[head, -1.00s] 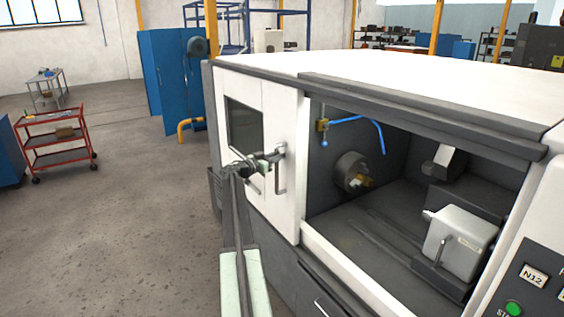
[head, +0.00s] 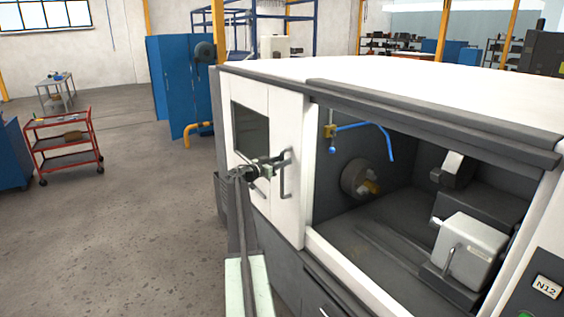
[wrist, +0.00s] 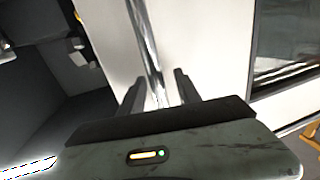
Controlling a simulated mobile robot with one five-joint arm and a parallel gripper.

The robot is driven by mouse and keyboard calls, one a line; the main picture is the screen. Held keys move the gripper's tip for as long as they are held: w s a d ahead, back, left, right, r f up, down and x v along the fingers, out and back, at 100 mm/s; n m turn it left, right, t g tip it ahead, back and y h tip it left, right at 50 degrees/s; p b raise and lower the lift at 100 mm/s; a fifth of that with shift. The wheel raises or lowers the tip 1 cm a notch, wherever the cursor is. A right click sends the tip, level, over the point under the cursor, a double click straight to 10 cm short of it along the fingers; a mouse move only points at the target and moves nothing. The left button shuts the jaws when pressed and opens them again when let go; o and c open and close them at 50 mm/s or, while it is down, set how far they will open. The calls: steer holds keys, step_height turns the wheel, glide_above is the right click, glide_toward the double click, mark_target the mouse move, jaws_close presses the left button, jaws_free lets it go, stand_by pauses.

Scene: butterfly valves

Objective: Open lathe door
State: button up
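The white lathe door (head: 284,116) with its dark window (head: 250,131) stands at the left of the lathe front. The opening to its right is uncovered. A vertical bar handle (head: 287,178) is on the door near its right edge. My gripper (head: 284,157) is at the upper part of this handle in the head view. In the wrist view, the shiny handle (wrist: 149,48) runs between the two dark fingers of my gripper (wrist: 160,92). The fingers are apart, with gaps visible beside the bar. Contact with the handle cannot be told.
Inside the lathe are the chuck (head: 358,180), a blue hose (head: 365,127) and a white tailstock (head: 466,252). A red cart (head: 64,148) and blue cabinets (head: 180,85) stand at the left. The floor (head: 120,240) left of the lathe is clear.

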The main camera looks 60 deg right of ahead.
steer(key=v, duration=0.7)
steer(key=shift+a, duration=0.35)
steer(key=shift+w, duration=0.1)
